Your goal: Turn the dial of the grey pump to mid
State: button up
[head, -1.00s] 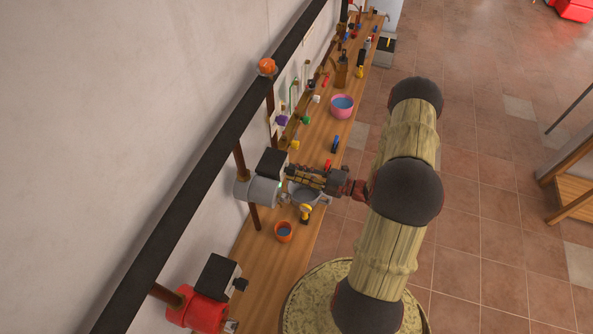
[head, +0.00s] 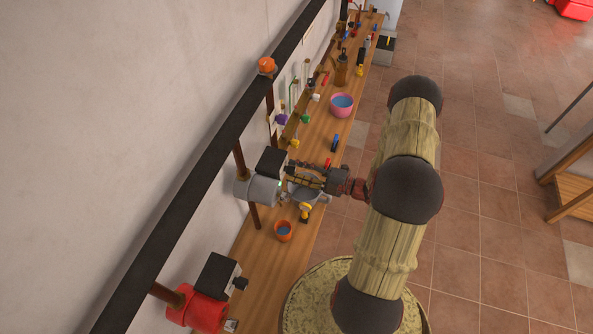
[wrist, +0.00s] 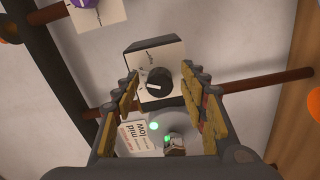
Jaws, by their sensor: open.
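The grey pump (head: 258,189) is mounted on a pipe by the wall, with a black box (head: 271,162) on it. In the wrist view its round black dial (wrist: 159,80) sits on a white faceplate (wrist: 152,62), with a pale pointer mark low on the knob. In the head view my gripper (head: 290,177) is at the pump's front, and the arm hides the dial.
A red pump (head: 203,308) with a black box hangs nearer on the left. Under the gripper, the wooden bench (head: 262,262) holds an orange cup (head: 284,231) and a yellow-handled item (head: 305,211). A pink bowl (head: 341,105) stands farther along. Pipes run along the wall.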

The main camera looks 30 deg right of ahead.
jog(key=shift+s+d, duration=0.1)
jog(key=v, duration=1.1)
jog(key=shift+s+d, duration=0.25)
jog(key=shift+s, duration=0.05)
